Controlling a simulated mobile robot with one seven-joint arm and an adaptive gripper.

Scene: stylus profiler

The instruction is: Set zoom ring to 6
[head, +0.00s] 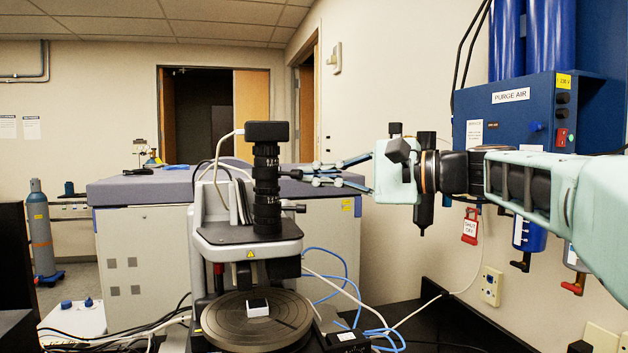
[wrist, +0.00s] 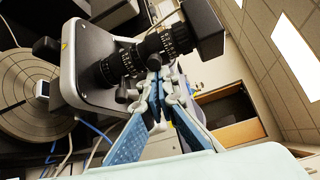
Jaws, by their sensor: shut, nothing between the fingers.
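The black zoom lens tube (head: 266,190) stands upright on the profiler head, with a dark camera block on top. In the wrist view the tube lies tilted and shows two ringed sections with small white markings, an upper one (wrist: 172,41) and a lower one (wrist: 112,69). I cannot read the numbers or tell which value is set. My gripper (head: 302,175) reaches in from the right at mid-height of the tube. In the wrist view my gripper (wrist: 156,76) is shut and empty, its tips close beside the tube between the ringed sections. Whether they touch it is unclear.
A dark knob (head: 294,208) sticks out right of the tube, below my gripper. The round stage (head: 230,325) holds a small white-topped sample (head: 258,308). Blue tubing (head: 352,290) runs at the lower right. A purge air panel (head: 515,110) hangs on the right wall.

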